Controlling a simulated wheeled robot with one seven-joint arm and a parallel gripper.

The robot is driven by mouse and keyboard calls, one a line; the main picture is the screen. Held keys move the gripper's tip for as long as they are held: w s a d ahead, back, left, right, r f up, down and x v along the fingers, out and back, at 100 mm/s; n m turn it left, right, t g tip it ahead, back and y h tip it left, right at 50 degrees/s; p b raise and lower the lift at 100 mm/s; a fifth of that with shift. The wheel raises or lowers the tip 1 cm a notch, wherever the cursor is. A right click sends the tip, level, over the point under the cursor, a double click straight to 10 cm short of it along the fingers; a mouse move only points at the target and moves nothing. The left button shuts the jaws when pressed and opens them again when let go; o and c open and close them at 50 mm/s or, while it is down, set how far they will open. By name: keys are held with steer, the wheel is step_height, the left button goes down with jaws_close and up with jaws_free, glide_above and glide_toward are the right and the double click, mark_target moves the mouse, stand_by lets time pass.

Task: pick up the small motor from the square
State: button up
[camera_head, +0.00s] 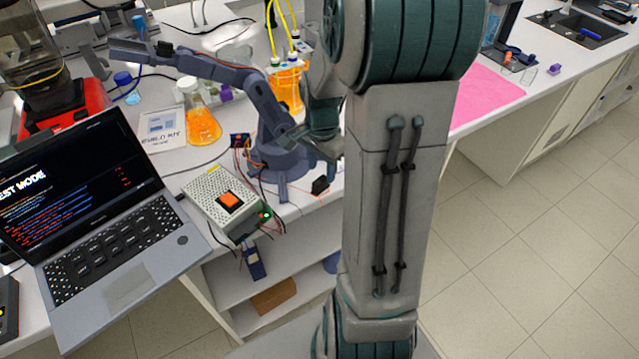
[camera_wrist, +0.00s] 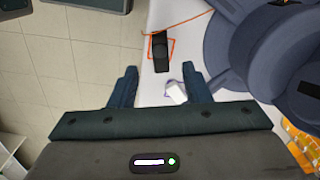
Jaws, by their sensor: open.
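The small motor (camera_wrist: 160,55) is a black piece lying on the white bench top, inside an orange square outline (camera_wrist: 173,46) in the wrist view. In the head view the small motor (camera_head: 320,185) shows as a dark block near the bench's front edge. My gripper (camera_wrist: 158,68) is open and empty, its two dark fingers spread left and right. The motor lies beyond the fingertips, roughly in line with the gap between them. Whether the fingertips are above it or level with it I cannot tell. In the head view my arm hides much of the gripper.
A small white item (camera_wrist: 175,92) lies beside the right finger. A blue-grey desktop robot arm (camera_head: 272,135) stands close to the motor. The bench edge is near.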

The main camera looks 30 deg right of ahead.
mark_target(320, 180)
steer(key=shift+a+f+p, duration=0.1)
steer(key=shift+f+p, duration=0.4)
steer(key=shift+f, duration=2.15)
jaws_close()
